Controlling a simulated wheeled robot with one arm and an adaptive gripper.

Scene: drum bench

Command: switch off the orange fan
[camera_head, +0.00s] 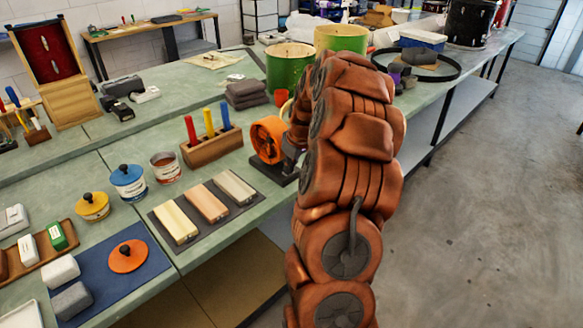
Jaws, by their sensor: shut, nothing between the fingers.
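The orange fan (267,141) stands on the green bench, left of my arm, with its round orange housing facing left. Its dark base (272,171) shows below it, with the right part hidden behind my gripper and arm. My gripper (288,164) is a small dark shape pointing down at the right side of the fan, close above the base. It looks shut, with nothing seen in it. I cannot tell whether it touches the fan or the base. The fan's switch is not clearly visible.
A wooden block (212,149) with red, yellow and blue handles stands left of the fan. Wooden bars on a dark mat (160,228) lie in front. Open floor lies right.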

